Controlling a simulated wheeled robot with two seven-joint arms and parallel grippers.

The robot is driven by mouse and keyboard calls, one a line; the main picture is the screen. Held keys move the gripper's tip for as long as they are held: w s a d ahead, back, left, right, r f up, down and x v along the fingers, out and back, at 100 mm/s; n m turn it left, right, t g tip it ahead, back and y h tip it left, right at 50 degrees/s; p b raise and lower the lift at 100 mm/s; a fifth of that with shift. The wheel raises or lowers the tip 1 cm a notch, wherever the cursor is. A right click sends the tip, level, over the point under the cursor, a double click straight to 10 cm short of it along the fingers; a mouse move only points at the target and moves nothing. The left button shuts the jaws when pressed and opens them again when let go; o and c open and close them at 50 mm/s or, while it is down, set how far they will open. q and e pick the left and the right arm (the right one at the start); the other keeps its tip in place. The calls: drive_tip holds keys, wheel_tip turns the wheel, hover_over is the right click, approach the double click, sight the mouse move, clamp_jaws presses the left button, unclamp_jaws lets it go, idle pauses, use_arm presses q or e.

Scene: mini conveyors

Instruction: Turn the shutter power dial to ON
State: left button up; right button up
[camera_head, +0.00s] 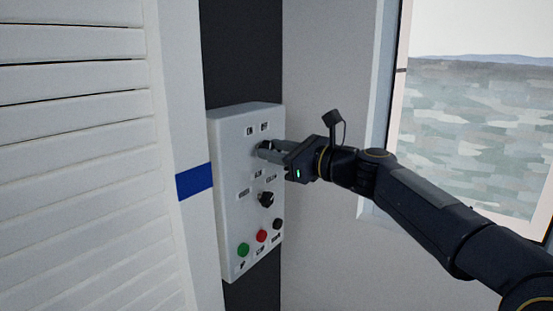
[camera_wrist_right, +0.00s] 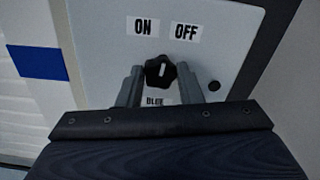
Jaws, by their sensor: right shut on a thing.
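The shutter power dial (camera_wrist_right: 160,73) is a black knob with a short white mark, below the ON label (camera_wrist_right: 143,27) and the OFF label (camera_wrist_right: 185,31). The mark points roughly up, between the two labels. My right gripper (camera_head: 264,149) reaches the dial at the top of the white control panel (camera_head: 232,190). In the right wrist view, its two fingers (camera_wrist_right: 160,85) stand on either side of the dial and are shut on it. In the head view the gripper hides most of the dial. My left gripper is not in view.
A second black knob (camera_head: 266,199) sits lower on the panel, above a green button (camera_head: 243,249), a red button (camera_head: 261,236) and a black button (camera_head: 278,224). White louvred shutters (camera_head: 75,150) stand at left. A window (camera_head: 470,120) is at right.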

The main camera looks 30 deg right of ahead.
drive_tip(key=shift+a+f+n+b, duration=0.1)
drive_tip(key=shift+n+b, duration=2.15)
drive_tip(key=shift+n, duration=1.35)
drive_tip(key=o, duration=1)
drive_tip(key=shift+c, duration=0.2)
drive_tip(key=shift+s, duration=0.1)
drive_tip(key=b+v, duration=0.1)
drive_tip(key=v, duration=0.6)
drive_tip(key=shift+s+d+b, duration=0.2)
drive_tip(key=shift+s+b, duration=0.15)
drive_tip(key=shift+b, duration=0.05)
